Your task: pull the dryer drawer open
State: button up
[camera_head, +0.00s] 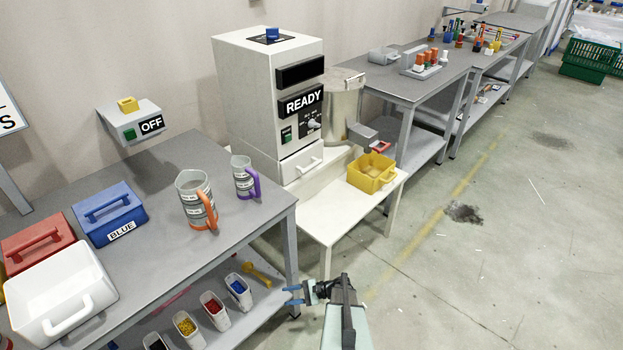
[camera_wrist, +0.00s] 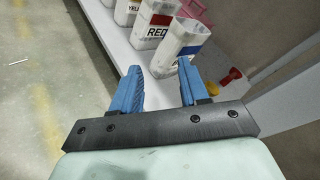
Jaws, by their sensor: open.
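The dryer (camera_head: 262,100) is a tall white cabinet with a READY label on its front, standing behind the white table. Its drawer (camera_head: 301,164) is at the bottom of the front and looks closed, with a white handle (camera_head: 309,166) across it. My gripper (camera_head: 291,295) is low in the front of the head view, well below and in front of the drawer, apart from it. In the wrist view its blue fingers (camera_wrist: 158,88) are spread with nothing between them. The drawer is not in the wrist view.
A yellow bin (camera_head: 372,172) sits on the white table (camera_head: 335,219) right of the drawer. Measuring jugs (camera_head: 195,198) stand on the grey bench at left. Below it, a shelf holds labelled containers, including a blue-labelled one (camera_wrist: 178,50) near my fingers.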

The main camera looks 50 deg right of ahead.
aim_at(312, 165)
jog(key=s+d+r+m+t+h, duration=0.2)
jog(key=d+t, duration=0.2)
jog(key=d, duration=0.6)
jog(key=s+d+r+m+t+h, duration=0.1)
jog(key=s+d+m+t+h, duration=0.15)
jog(key=d, duration=0.85)
jog(key=s+d+r+n+t+h, duration=0.1)
jog(key=d+r+h, duration=0.1)
jog(key=d+r, duration=0.85)
jog(key=s+d+r+n+t+h, duration=0.1)
jog(key=d+r+n+h, duration=0.1)
jog(key=d+r, duration=0.8)
jog(key=w+d+r+n, duration=0.1)
jog(key=w+d+n, duration=0.1)
jog(key=d, duration=0.4)
jog(key=w+a+r+n+y, duration=0.1)
jog(key=w+a, duration=0.3)
jog(key=w, duration=0.4)
jog(key=w+a+r+n+y, duration=0.2)
jog(key=w+a+r+n, duration=0.1)
jog(key=w, duration=0.6)
jog(key=w+a+r+n+y, duration=0.1)
jog(key=w+a+r+n, duration=0.1)
jog(key=w+a, duration=0.4)
jog(key=shift+w+a+r+g+y, duration=0.2)
jog(key=shift+w+r, duration=0.2)
jog(key=shift+w, duration=0.35)
jog(key=shift+w+a+r+g+y, duration=0.15)
jog(key=shift+w+r, duration=0.25)
jog(key=shift+w, duration=0.35)
